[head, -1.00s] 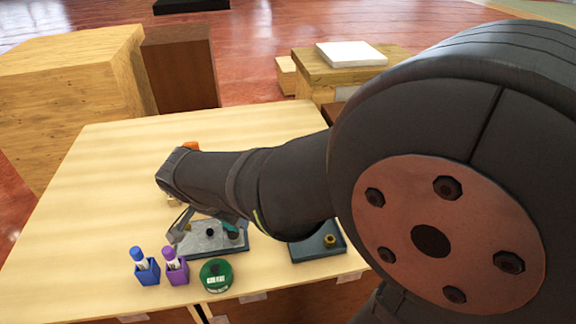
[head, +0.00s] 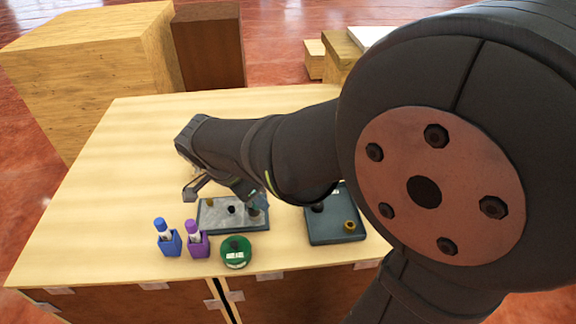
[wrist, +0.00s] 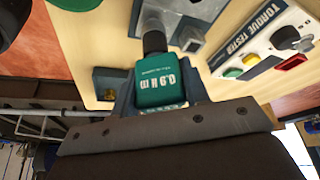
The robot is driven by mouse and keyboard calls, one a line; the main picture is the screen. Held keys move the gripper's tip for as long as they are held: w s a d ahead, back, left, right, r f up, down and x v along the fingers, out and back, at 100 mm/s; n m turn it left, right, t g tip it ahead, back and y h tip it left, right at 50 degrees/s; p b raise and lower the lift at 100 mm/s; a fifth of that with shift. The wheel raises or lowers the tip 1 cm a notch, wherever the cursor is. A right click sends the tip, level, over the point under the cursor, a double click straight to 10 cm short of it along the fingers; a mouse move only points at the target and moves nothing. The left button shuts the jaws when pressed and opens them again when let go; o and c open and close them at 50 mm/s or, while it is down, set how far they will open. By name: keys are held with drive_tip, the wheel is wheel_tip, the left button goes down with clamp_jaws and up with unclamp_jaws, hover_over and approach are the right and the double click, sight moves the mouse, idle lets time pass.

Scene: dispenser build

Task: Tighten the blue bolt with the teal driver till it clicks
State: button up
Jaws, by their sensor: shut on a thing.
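My gripper (wrist: 158,92) is shut on the teal driver (wrist: 156,85), whose printed body fills the middle of the wrist view. The driver's black end (wrist: 154,42) points toward a grey plate (wrist: 196,18) and hides part of it. In the head view my gripper is low over the grey plate (head: 213,222), with the driver mostly hidden by my arm. A dark knob (head: 231,210) stands on the plate. I cannot make out the blue bolt in either view, nor whether the driver touches it.
A dark tray (head: 322,238) with a yellow piece (head: 351,226) lies right of the plate. Blue (head: 170,244) and purple (head: 198,246) holders with pens and a green round box (head: 236,252) stand in front. The wrist view shows a torque tester (wrist: 262,48). The table's left side is clear.

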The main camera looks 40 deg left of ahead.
drive_tip(key=shift+r, duration=2)
